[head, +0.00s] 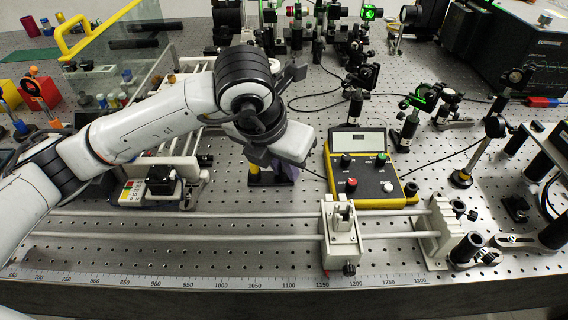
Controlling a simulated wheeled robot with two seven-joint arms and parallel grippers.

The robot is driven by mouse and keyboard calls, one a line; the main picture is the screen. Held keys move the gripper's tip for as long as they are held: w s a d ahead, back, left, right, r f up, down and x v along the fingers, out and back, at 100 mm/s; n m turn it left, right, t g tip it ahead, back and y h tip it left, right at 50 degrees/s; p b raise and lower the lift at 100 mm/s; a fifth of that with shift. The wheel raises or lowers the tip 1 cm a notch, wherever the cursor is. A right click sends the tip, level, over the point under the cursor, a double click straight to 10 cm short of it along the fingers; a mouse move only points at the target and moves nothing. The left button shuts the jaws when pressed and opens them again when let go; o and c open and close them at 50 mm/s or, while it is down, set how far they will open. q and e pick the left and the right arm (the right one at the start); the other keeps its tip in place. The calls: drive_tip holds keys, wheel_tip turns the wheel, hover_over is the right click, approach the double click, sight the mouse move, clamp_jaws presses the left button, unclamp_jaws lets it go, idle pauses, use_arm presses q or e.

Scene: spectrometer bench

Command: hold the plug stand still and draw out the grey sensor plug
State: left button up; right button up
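My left gripper (272,163) reaches in from the left and points down over the bench, just left of the yellow and black meter box (365,190). Below it a small stand with a black and yellow base (268,181) shows in part, with a purple patch beside it; I take this to be the plug stand. The gripper hides most of it, and I cannot tell whether the fingers touch it or are open or shut. The grey sensor plug cannot be made out. My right gripper is not in view.
A rail with a carriage (342,238) runs along the front, above a ruler edge. Posts with optics (408,125) stand right and behind. A white frame rack (180,150) is left of the gripper. Cables cross the perforated bench near the meter box.

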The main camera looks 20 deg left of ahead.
use_arm(q)
clamp_jaws()
drive_tip(key=o, duration=0.7)
unclamp_jaws()
drive_tip(key=shift+o, duration=0.2)
